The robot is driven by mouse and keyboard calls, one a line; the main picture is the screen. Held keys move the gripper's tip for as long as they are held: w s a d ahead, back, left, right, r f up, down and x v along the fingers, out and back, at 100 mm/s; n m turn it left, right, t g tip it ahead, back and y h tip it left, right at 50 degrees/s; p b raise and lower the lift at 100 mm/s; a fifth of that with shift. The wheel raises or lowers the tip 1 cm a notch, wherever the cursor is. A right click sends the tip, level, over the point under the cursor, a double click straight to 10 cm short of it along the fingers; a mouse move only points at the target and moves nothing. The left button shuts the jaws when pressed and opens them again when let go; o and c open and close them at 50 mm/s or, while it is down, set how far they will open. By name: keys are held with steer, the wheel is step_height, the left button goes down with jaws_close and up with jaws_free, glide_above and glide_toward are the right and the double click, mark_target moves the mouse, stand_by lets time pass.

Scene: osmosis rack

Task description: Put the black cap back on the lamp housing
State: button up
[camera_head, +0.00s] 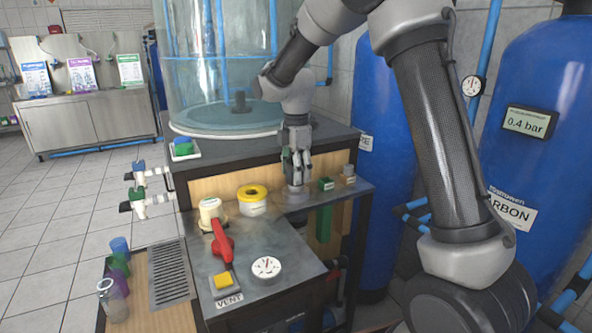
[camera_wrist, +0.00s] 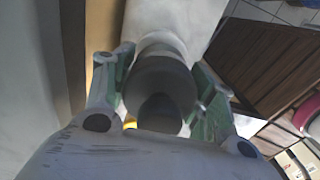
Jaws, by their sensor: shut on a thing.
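My gripper (camera_head: 296,165) points down over the back of the metal worktop. In the wrist view its two green-padded fingers (camera_wrist: 163,95) are shut on a dark grey, round-ended piece, which looks like the black cap (camera_wrist: 160,85). A pale cylinder, perhaps the lamp housing (camera_wrist: 172,18), shows just beyond the cap in the wrist view. In the head view a pale grey cylinder (camera_head: 297,194) stands directly under the gripper. The fingers hide the cap in the head view. I cannot tell whether the cap touches the cylinder.
A white jar with a yellow ring (camera_head: 252,207) and a cream canister (camera_head: 210,213) stand left of the gripper. A red valve handle (camera_head: 221,241) and a dial gauge (camera_head: 266,267) are in front. A clear tank (camera_head: 220,80) stands behind.

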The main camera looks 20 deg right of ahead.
steer(key=shift+f, duration=0.1)
stand_by(0.4)
steer(key=shift+f, duration=0.8)
steer(key=shift+f, duration=0.35)
steer(key=o, duration=1.2)
steer(key=o, duration=0.4)
steer(key=shift+r, duration=0.1)
